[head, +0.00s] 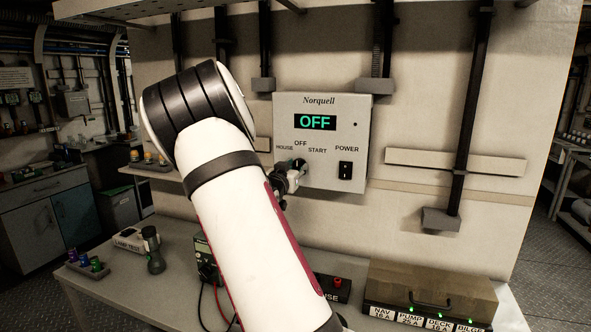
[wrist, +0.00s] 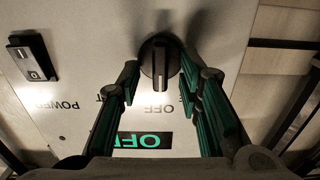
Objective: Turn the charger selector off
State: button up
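The charger box (head: 340,182) is a pale wall panel marked Norquell, and its display (head: 315,122) reads OFF in green. Its labels read HOUSE, OFF, START and POWER. The selector (wrist: 160,58) is a dark round knob with a raised grip and a pale line, which points toward the OFF label in the upside-down wrist view. In the head view it is partly hidden by my gripper (head: 286,180), which is close to the panel. In the wrist view my gripper (wrist: 161,76) is open, its green-padded fingers either side of the knob with visible gaps.
A black POWER rocker switch (head: 345,170) sits right of the selector. Below, a bench (head: 110,288) holds a meter with leads, a breaker box (head: 432,290) with green lights, and small items at left. Vertical conduits run on the wall above.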

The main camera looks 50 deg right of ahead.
jog(key=v, duration=1.2)
dwell(0.5)
jog(key=w+a+f+n+t+y, duration=0.1)
jog(key=w+a+n+t+y, duration=0.25)
jog(key=a+y, duration=0.7)
jog(key=s+a+r+n+y, duration=0.1)
jog(key=s+a+n+y, duration=0.1)
jog(key=a, duration=0.5)
jog(key=s+a+r+n+y, duration=0.1)
jog(key=s+a+n+y, duration=0.15)
jog(key=a, duration=0.45)
jog(key=s+a+n+g, duration=0.2)
jog(key=s+a, duration=0.3)
jog(key=s, duration=0.7)
jog(key=s+a+f+n+g+y, duration=0.1)
jog(key=s+a+n+g, duration=0.2)
jog(key=s, duration=0.9)
jog(key=shift+s+a+f+n+y, duration=0.25)
jog(key=shift+a+f+n+y, duration=0.05)
jog(key=shift+a, duration=0.7)
